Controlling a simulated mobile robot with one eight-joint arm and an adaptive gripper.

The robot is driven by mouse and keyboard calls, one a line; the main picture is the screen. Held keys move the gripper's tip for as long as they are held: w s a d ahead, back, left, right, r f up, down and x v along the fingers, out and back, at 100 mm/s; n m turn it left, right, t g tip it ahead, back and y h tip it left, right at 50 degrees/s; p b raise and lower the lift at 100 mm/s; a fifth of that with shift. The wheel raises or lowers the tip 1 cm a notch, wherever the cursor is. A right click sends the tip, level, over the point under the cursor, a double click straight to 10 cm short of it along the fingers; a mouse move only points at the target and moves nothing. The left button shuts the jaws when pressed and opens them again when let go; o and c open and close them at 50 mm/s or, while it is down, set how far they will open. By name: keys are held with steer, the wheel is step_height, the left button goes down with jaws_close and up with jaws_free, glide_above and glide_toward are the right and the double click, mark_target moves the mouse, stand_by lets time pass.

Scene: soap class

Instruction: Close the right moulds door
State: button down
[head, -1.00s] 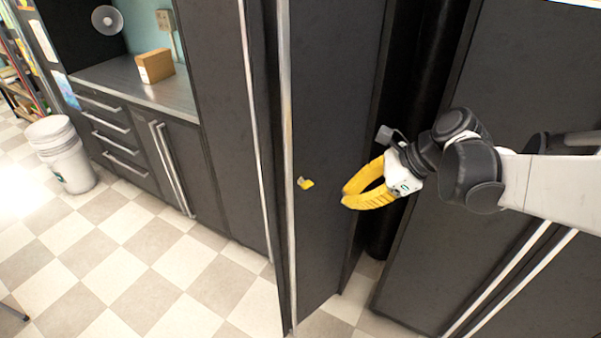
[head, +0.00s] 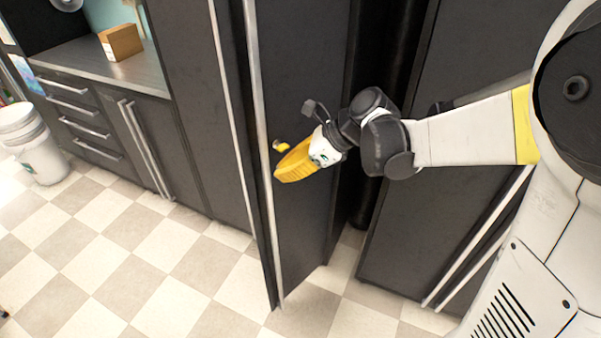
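A tall dark cabinet door (head: 305,232) with a pale metal edge stands open in the middle of the head view. I take it for the right moulds door, but no label shows.
The dark opening (head: 382,150) beside the door holds a black vertical pipe. Another dark cabinet front (head: 400,245) with pale handles stands to the right. A counter with drawers (head: 85,118), a cardboard box (head: 121,42) and white buckets (head: 35,145) are left. The checkered floor (head: 120,260) is clear.

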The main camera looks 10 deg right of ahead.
steer(key=shift+w+a, duration=0.2)
steer(key=shift+a, duration=0.25)
